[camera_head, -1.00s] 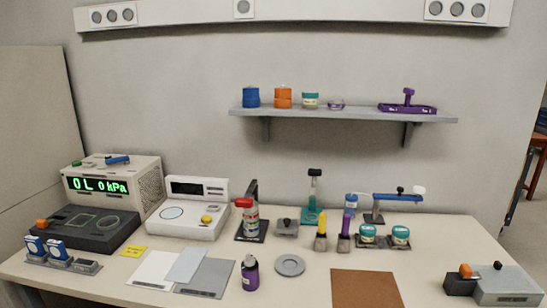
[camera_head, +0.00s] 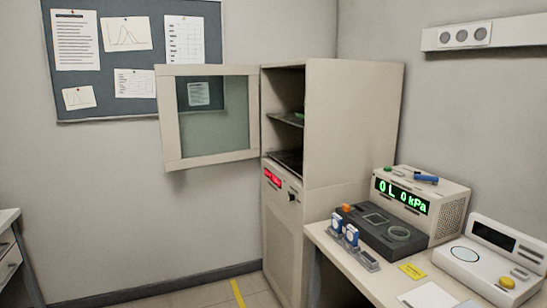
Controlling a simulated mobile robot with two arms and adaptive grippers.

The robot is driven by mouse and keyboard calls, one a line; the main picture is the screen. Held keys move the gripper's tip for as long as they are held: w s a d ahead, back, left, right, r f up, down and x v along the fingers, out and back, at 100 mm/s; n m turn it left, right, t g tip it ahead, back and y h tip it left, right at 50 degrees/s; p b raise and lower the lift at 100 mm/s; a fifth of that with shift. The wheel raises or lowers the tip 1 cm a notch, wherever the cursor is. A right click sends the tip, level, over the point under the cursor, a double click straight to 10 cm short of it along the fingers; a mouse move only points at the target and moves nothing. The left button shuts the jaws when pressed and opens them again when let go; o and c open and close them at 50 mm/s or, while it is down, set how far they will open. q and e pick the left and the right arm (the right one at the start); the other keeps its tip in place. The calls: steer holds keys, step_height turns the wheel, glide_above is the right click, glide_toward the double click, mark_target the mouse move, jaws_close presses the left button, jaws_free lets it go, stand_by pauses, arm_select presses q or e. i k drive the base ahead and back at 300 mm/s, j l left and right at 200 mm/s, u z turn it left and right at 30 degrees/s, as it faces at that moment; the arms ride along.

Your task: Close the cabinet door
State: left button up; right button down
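A tall beige cabinet (camera_head: 352,120) stands against the wall in the middle of the head view. Its upper door (camera_head: 168,128), a beige frame around a glass pane (camera_head: 213,115), stands open, swung out to the left from the cabinet's left front edge. Dark shelves (camera_head: 288,118) show inside, with a small green item on one. Below the opening is a front panel with a red lit display (camera_head: 273,178) and a dark knob (camera_head: 292,197). Neither of my grippers is in view.
A workbench (camera_head: 335,262) adjoins the cabinet on the right, carrying a meter with a green display (camera_head: 402,195), a dark device and a white instrument. A drawer unit (camera_head: 8,255) stands at the far left. The floor (camera_head: 205,297) before the cabinet is clear, with a yellow line.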

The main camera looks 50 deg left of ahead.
mark_target(165, 74)
steer(key=u, duration=1.2)
steer(key=i+j, duration=0.2)
steer(key=j, duration=0.15)
steer(key=i+j+z, duration=0.1)
steer(key=j, duration=0.25)
steer(key=i+j, duration=0.45)
steer(key=j, duration=0.25)
steer(key=i+j+z, duration=0.1)
steer(key=j, duration=0.25)
steer(key=i+j, duration=0.25)
steer(key=j+z, duration=0.05)
steer(key=j, duration=0.05)
